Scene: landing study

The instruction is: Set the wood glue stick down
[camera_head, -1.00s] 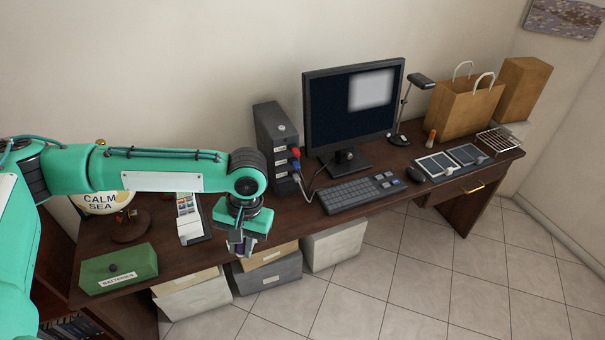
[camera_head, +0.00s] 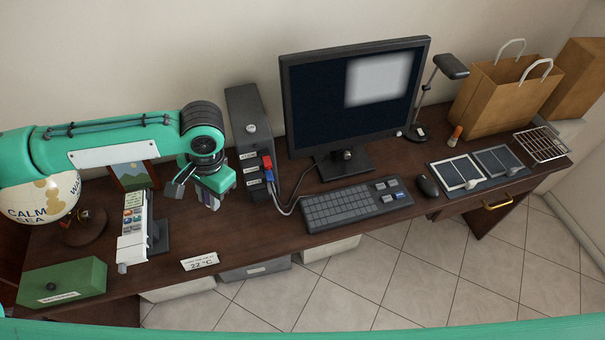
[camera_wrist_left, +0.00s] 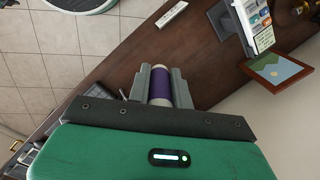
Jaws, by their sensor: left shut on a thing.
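My left gripper (camera_head: 208,201) is over the desk (camera_head: 245,229), between the white display stand and the dark tower. In the left wrist view it is shut on a purple cylinder with pale ends, the wood glue stick (camera_wrist_left: 160,88), held between the two grey fingers. In the head view the stick is mostly hidden by the gripper. I cannot tell whether its lower end touches the desk. My right gripper is not in view.
A white display stand (camera_head: 133,235) and a green box (camera_head: 62,282) stand left of the gripper. A dark tower (camera_head: 247,130) with cables stands right. A small temperature card (camera_head: 199,262) lies near the front edge. Desk between card and tower is bare.

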